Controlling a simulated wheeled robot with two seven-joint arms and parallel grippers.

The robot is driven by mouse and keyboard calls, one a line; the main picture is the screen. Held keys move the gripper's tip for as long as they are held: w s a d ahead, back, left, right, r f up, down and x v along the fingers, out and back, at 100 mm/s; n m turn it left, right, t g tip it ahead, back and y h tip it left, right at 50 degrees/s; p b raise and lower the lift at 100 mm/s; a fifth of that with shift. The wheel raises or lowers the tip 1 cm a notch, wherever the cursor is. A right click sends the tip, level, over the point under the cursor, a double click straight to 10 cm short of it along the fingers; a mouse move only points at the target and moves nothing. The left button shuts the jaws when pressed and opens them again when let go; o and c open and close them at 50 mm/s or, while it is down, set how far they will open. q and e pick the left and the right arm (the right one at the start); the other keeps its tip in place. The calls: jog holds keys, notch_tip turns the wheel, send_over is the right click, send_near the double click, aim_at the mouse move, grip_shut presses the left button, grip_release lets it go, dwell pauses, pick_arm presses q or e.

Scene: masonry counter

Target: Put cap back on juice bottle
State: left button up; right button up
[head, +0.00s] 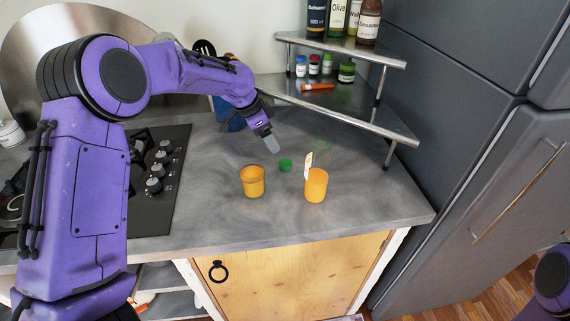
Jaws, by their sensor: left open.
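The juice bottle (316,186) stands upright on the grey counter, with orange juice in its lower part, a clear upper part and a white tag at its left side. The green cap (285,165) lies on the counter just left of and behind the bottle, apart from it. My left gripper (271,143) is open above the counter, a little behind and left of the cap, and does not visibly touch anything. My right gripper is not in view; only a part of my right arm shows at the lower right corner.
A glass of orange juice (252,181) stands left of the bottle. A metal corner shelf (345,107) with jars and bottles stands behind, its leg on the counter at right. A stove (150,185) is at left. A dark fridge (480,130) borders the right side. The front counter is clear.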

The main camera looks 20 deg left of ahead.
pick_arm(q)
send_over(284, 163)
jog(key=s+a, duration=0.1)
jog(key=a, duration=0.2)
jog(key=f, duration=0.4)
jog(key=shift+s+d+f+p, duration=0.1)
jog(key=shift+d+f+p, duration=0.15)
jog(key=shift+p, duration=0.15)
jog(key=shift+s+r, duration=0.1)
jog(key=shift+d+f, duration=0.1)
jog(key=shift+f, duration=0.1)
jog(key=p+x, duration=0.2)
jog(key=x, duration=0.2)
jog(key=shift+s+d, duration=0.15)
jog(key=shift+s, duration=0.05)
jog(key=shift+w+d+f, duration=0.1)
jog(key=shift+w+f, duration=0.05)
jog(key=shift+f, duration=0.3)
jog(key=c, duration=1.1)
